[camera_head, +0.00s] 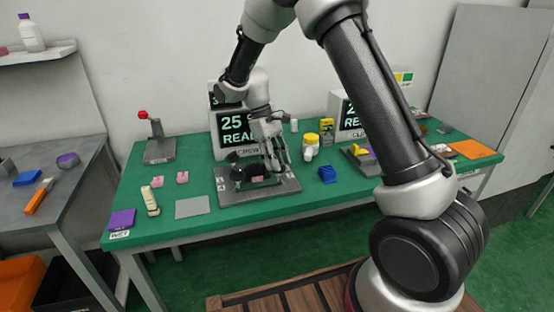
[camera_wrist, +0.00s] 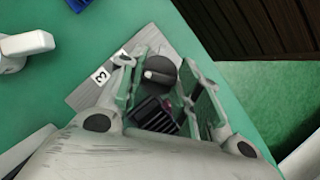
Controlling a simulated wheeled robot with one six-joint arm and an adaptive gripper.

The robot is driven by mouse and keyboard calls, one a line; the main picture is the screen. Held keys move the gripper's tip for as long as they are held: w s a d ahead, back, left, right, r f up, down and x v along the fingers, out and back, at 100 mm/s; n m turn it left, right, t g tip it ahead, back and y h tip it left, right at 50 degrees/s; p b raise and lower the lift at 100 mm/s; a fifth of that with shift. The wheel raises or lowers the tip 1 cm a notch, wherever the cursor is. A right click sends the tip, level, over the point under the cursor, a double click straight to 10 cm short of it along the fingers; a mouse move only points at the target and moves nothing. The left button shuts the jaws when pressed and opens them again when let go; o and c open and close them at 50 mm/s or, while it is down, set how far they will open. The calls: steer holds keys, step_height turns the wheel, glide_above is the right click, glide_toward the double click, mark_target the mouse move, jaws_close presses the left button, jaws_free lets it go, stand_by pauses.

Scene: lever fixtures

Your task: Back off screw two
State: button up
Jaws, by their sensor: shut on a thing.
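A grey base plate (camera_head: 285,188) with white labels sits on the green table, with a dark fixture (camera_head: 240,173) and a small pink piece (camera_head: 258,179) on it. My gripper (camera_head: 276,162) reaches down over the plate from above. In the wrist view, my gripper (camera_wrist: 160,66) has its fingers on both sides of a round black screw knob (camera_wrist: 160,76) with a white mark and is shut on it. A label reading 3 (camera_wrist: 99,76) shows on the plate to the left; another label's number is unclear. A ribbed dark block (camera_wrist: 153,113) lies between the fingers, partly hidden.
Display screens (camera_head: 236,124) stand behind the plate. A red-knobbed lever fixture (camera_head: 157,140) stands at the back left.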

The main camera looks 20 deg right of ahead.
steer(key=shift+n+h, duration=0.3)
steer(key=shift+n, duration=0.7)
steer(key=shift+t, duration=0.3)
steer(key=o, duration=1)
steer(key=v, duration=1.2)
steer(key=shift+w, duration=0.1)
